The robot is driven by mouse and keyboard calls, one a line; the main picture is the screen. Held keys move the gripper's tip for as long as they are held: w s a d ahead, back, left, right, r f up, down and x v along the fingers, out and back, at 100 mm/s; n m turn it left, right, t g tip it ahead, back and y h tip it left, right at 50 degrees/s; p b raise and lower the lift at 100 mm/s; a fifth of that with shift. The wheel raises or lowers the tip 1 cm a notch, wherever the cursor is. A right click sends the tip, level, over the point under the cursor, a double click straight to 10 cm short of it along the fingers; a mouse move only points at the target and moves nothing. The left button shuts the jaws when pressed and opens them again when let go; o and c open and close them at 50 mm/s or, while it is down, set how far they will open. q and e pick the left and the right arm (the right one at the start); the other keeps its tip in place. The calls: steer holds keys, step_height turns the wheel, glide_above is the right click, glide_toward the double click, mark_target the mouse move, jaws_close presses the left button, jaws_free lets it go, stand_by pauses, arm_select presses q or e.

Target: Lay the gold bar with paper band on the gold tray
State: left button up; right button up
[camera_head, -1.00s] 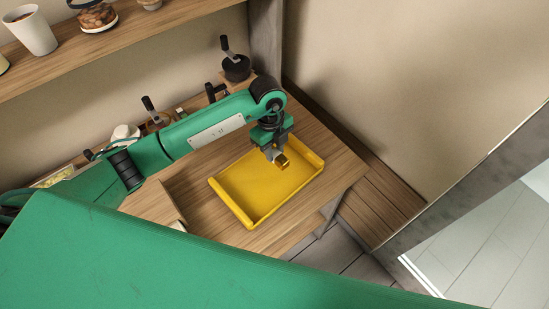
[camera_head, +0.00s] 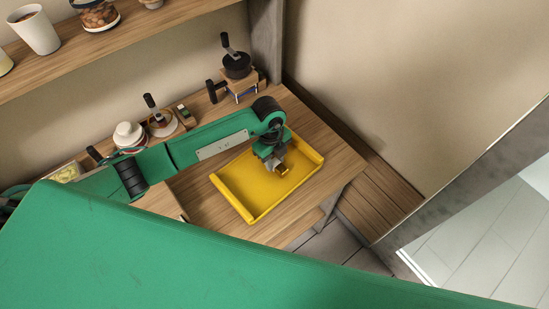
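The gold tray (camera_head: 229,198) is a yellow, shallow tray with raised ends on the wooden counter. My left gripper (camera_head: 277,166) points down over the tray's far right part. It is shut on the small gold bar (camera_head: 281,170), which shows at the fingertips. The gripper hides part of the bar, and its paper band is too small to make out. I cannot tell whether the bar touches the tray floor. My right gripper is not in view.
Hand grinders stand along the back of the counter (camera_head: 330,165), one dark-topped (camera_head: 237,66) and another further left (camera_head: 155,112). A white-lidded jar (camera_head: 128,135) stands beside the latter. A shelf (camera_head: 120,38) with a cup runs above. The tray's left half is clear.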

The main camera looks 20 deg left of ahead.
arm_select(q)
steer(key=shift+o, duration=1.1)
steer(key=shift+r, duration=0.1)
steer(key=shift+r, duration=0.2)
steer(key=shift+w+a+r, duration=0.1)
steer(key=shift+r, duration=0.2)
step_height(320, 180, up, 11)
steer(key=a+b, duration=0.1)
steer(key=b, duration=0.3)
steer(key=shift+w, duration=0.3)
